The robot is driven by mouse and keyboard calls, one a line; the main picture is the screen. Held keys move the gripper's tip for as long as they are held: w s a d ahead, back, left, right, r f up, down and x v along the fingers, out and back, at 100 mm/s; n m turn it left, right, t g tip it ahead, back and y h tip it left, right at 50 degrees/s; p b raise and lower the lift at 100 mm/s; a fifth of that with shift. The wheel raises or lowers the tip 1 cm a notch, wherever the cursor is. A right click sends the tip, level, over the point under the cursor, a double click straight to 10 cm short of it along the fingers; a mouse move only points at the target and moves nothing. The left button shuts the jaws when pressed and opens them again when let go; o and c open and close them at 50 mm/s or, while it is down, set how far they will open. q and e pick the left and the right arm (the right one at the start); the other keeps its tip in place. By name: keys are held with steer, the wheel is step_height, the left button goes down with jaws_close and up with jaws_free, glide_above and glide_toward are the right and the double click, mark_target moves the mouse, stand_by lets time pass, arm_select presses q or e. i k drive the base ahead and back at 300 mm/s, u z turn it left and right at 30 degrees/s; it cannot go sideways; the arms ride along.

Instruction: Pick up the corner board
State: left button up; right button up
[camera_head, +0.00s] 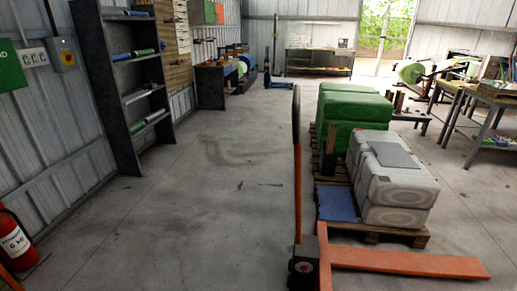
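I cannot make out a corner board with certainty. A narrow brown upright piece (330,152) stands on a wooden pallet (385,233) beside the green bales (350,108); it is too small to tell whether it is the corner board. Grey wrapped bales (400,190) lie stacked on the pallet, with a flat grey sheet (393,155) on top. A blue flat piece (337,204) lies at the pallet's near left corner. Neither of my grippers is in view.
An orange pallet jack (405,262) stands in front of the pallet, its handle upright. A dark shelf rack (122,90) and a fire extinguisher (14,240) line the left wall. Workbenches (485,105) stand at the right. The floor (190,205) at left centre is clear.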

mark_target(333, 132)
steer(key=u, duration=0.65)
steer(key=i, duration=5.85)
steer(key=z, duration=3.85)
steer(key=i, duration=1.05)
